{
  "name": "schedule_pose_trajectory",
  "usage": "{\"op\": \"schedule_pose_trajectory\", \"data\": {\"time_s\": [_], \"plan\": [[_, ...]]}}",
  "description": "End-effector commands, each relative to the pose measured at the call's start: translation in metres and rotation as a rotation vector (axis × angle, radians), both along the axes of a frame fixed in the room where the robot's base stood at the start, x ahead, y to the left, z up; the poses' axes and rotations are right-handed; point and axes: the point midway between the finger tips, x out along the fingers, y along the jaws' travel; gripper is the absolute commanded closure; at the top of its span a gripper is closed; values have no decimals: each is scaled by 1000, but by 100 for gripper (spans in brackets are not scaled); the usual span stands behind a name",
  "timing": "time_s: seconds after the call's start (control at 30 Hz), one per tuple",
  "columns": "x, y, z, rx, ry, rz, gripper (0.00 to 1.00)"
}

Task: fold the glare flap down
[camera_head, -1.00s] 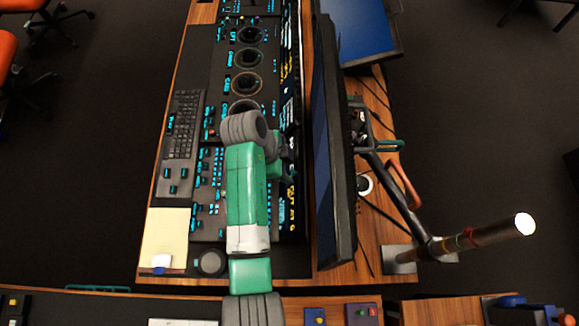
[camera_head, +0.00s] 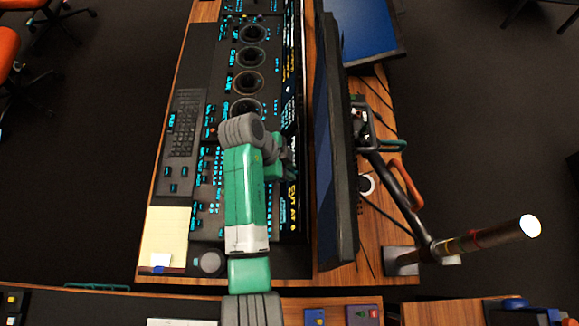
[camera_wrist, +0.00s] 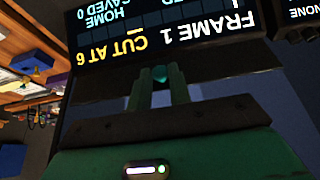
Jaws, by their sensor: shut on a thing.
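In the wrist view, my gripper (camera_wrist: 161,82) has its two green fingers close together at the edge of a lit display (camera_wrist: 165,35) whose text appears upside down. A small teal piece (camera_wrist: 160,73) shows between the fingertips. The gripper is shut on what looks like the edge or tab of the glare flap, a dark strip (camera_wrist: 215,92) along the display's edge. The flap's full outline and angle are unclear. In the head view, my arm covers most of the gripper and the flap, beside the panel's right-hand row of small displays.
A keyboard (camera_head: 184,125) and pale notepad (camera_head: 166,232) lie to the left. A large monitor (camera_head: 340,180) stands close on the right, with a pole-mounted lamp (camera_head: 480,238) beyond it.

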Motion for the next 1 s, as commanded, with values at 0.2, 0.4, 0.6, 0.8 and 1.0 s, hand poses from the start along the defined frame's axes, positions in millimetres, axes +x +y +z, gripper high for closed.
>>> {"op": "schedule_pose_trajectory", "data": {"time_s": [0.2,0.4,0.6,0.8,1.0], "plan": [[1,11,-11,-159,2,3,100],[2,20,-23,-347,5,1,100],[2,28,-35,-538,8,1,100],[2,33,-46,-711,13,0,100],[1,36,-52,-851,16,1,100]]}}
